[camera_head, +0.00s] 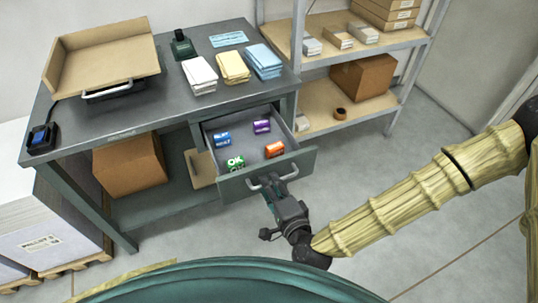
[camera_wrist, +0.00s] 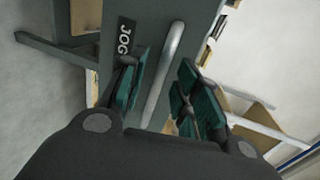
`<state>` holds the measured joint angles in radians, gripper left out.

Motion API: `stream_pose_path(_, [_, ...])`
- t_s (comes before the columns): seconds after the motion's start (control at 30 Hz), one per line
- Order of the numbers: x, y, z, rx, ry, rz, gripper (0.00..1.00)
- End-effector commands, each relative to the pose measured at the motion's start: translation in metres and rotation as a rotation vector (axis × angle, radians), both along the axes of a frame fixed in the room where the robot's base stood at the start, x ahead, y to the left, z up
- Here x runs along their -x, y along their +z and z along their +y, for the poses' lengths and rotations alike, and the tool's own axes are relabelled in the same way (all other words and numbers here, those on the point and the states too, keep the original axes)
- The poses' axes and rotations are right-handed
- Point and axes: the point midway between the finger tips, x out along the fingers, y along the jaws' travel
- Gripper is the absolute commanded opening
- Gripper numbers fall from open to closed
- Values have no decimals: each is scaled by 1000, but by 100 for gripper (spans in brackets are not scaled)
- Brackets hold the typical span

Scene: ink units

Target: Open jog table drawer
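The jog table drawer (camera_head: 302,162) stands pulled out of the grey table (camera_head: 130,138), with its inside in view. Its bar handle (camera_head: 272,180) is on the front panel, and in the wrist view the handle (camera_wrist: 166,75) is a pale bar beside a "JOG" label (camera_wrist: 124,38). My gripper (camera_head: 276,196) is at the handle. In the wrist view its teal-padded fingers (camera_wrist: 163,98) are apart, with the handle between them and visible gaps on the sides. Whether a finger touches the handle is unclear.
Paper stacks (camera_head: 233,67) lie on the tabletop. A shelf (camera_head: 325,105) stands at the right; floor is clear before it.

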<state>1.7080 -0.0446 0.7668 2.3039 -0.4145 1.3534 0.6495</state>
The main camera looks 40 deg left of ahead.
Motion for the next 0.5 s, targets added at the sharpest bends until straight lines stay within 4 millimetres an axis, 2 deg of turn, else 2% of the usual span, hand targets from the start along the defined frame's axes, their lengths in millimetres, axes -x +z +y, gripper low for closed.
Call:
stream_pose_path(0.3, [30,12,-50,0,-3,3,32])
stream_pose_path(0.5, [44,18,-73,0,-2,2,32])
